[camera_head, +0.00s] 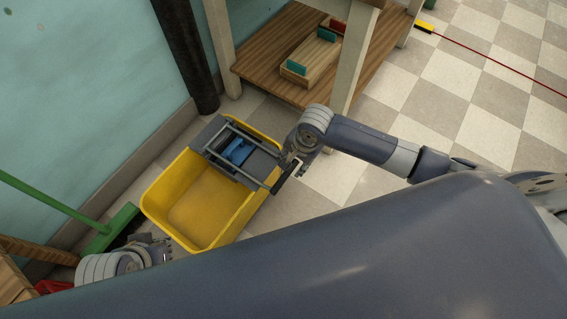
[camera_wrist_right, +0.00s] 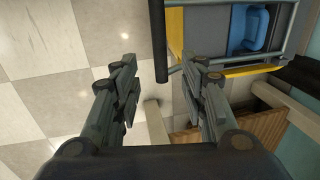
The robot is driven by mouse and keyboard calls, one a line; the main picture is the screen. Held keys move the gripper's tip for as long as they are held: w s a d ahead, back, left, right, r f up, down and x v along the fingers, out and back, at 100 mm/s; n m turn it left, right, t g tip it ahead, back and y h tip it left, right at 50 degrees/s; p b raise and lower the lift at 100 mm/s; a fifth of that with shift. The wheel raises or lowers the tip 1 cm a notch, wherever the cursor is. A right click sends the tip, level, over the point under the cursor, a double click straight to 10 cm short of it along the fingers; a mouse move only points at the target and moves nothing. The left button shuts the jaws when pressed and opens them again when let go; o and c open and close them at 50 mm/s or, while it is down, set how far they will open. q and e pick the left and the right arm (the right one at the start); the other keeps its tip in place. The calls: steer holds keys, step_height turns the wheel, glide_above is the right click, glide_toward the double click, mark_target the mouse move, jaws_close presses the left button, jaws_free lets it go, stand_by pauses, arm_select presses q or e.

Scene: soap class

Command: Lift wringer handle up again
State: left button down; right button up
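A yellow mop bucket (camera_head: 158,203) stands on the floor by the wall. A grey wringer (camera_head: 262,163) sits across its far end, with a blue piece (camera_head: 238,151) inside; the blue piece also shows in the right wrist view (camera_wrist_right: 258,28). The wringer's dark handle (camera_wrist_right: 158,40) sticks out beside the bucket, and its end lies between my right fingertips in the right wrist view. My right gripper (camera_wrist_right: 167,72) is open, with a gap on both sides of the handle; it is by the wringer's right side in the head view (camera_head: 288,172). My left gripper (camera_head: 160,247) is by the bucket's near-left corner; its fingers are unclear.
A wooden shelf (camera_head: 262,72) with a wooden tray (camera_head: 296,77) stands behind the bucket. A dark pipe (camera_head: 187,50) runs down the wall. A green broom (camera_head: 112,232) leans at left. Checkered floor (camera_head: 470,125) is open at right.

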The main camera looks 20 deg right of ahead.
steer(key=b, duration=0.3)
glide_above(287, 174)
steer(key=f, duration=0.5)
steer(key=shift+s+d+f, duration=0.3)
steer(key=shift+s+f, duration=0.05)
steer(key=shift+f, duration=0.05)
steer(key=f, duration=0.1)
steer(key=f+b, duration=0.1)
steer(key=f, duration=0.1)
steer(key=shift+w+a+f, duration=0.25)
steer(key=shift+w+f, duration=0.1)
arm_select(q)
steer(key=w+d+r+t+h, duration=0.1)
steer(key=w+d+r+t, duration=0.2)
steer(key=w+r+t, duration=0.2)
steer(key=w+d+r+t+h, duration=0.2)
steer(key=w+r+t, duration=0.4)
steer(key=w, duration=0.5)
steer(key=shift+d+r+m, duration=0.3)
steer(key=shift+d+r, duration=0.2)
steer(key=shift+r, duration=0.25)
arm_select(e)
steer(key=shift+f, duration=0.15)
jaws_close()
